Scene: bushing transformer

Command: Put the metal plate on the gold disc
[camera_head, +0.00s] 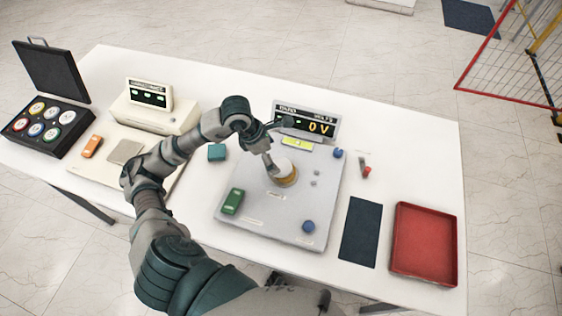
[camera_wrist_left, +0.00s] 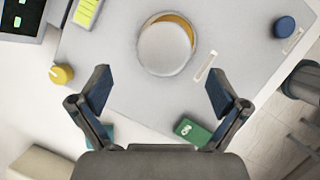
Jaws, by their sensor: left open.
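The metal plate (camera_head: 284,166) is a pale round disc. It lies on the gold disc (camera_head: 289,183) on the grey instrument panel. In the left wrist view the metal plate (camera_wrist_left: 165,49) covers most of the gold disc (camera_wrist_left: 182,20), whose edge shows as a crescent on the far side, so the plate sits off-centre. My left gripper (camera_head: 279,145) is over the panel near the plate. In the left wrist view my left gripper (camera_wrist_left: 160,88) is open and empty, with its fingers spread apart and the plate ahead of them. My right gripper is not in view.
A meter (camera_head: 306,123) reading 0 V stands behind the disc. The panel bears a green block (camera_head: 232,201) and blue knobs (camera_head: 308,227). A dark mat (camera_head: 361,232) and red tray (camera_head: 424,245) lie right. An open case (camera_head: 45,128) and cream device (camera_head: 150,115) stand left.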

